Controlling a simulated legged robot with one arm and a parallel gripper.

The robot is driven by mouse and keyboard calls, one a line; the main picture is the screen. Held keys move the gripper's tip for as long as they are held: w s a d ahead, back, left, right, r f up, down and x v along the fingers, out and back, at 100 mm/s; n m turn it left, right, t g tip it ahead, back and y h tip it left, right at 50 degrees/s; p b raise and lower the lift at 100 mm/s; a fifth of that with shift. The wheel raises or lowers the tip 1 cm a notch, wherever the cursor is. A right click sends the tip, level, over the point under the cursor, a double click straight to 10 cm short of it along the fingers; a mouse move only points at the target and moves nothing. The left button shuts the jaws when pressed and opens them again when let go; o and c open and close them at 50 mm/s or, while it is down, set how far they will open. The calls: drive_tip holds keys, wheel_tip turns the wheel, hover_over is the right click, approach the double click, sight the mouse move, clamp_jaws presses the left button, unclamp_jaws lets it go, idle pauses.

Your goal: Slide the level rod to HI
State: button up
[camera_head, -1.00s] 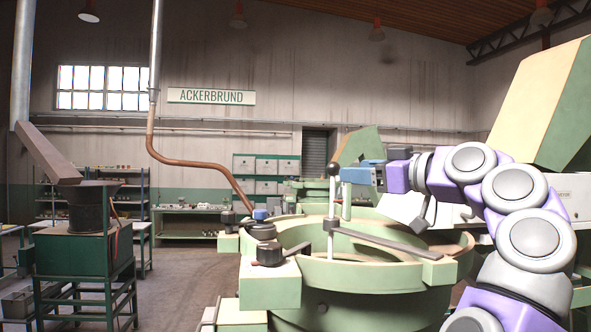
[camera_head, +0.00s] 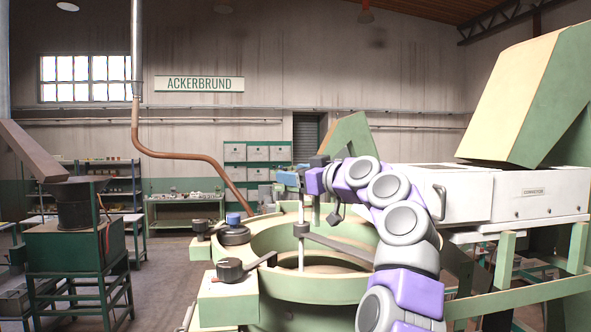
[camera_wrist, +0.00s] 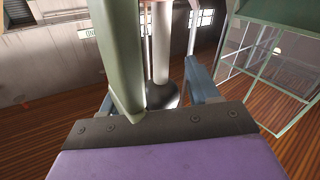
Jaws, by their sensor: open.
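The level rod (camera_head: 301,250) stands upright at the green round hopper (camera_head: 290,290), beside a green upright post. A dark bracket crosses the rod. My gripper (camera_head: 288,179) is at the rod's upper end, its blue jaws open. In the wrist view, which looks upside down, the pale rod (camera_wrist: 160,45) and its dark round knob (camera_wrist: 163,96) lie between the two fingers. The green post (camera_wrist: 120,55) covers part of the left finger. I cannot tell whether a finger touches the rod. No HI mark is readable.
A black knob with a lever (camera_head: 232,269) and a blue-topped black knob (camera_head: 234,229) sit on the hopper's left side. A white box (camera_head: 530,192) and green railings are at the right. A green stand (camera_head: 75,255) is at the left, with open floor between.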

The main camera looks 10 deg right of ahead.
drive_tip(key=shift+w+d, duration=0.15)
drive_tip(key=shift+d, duration=0.6)
drive_tip(key=shift+a, duration=1.25)
drive_tip(key=shift+c, duration=0.9)
drive_tip(key=shift+a, duration=0.1)
drive_tip(key=c, duration=0.3)
drive_tip(key=shift+w+d, duration=0.15)
drive_tip(key=shift+d, duration=0.4)
drive_tip(key=c, duration=0.3)
drive_tip(key=shift+a, duration=0.15)
clamp_jaws()
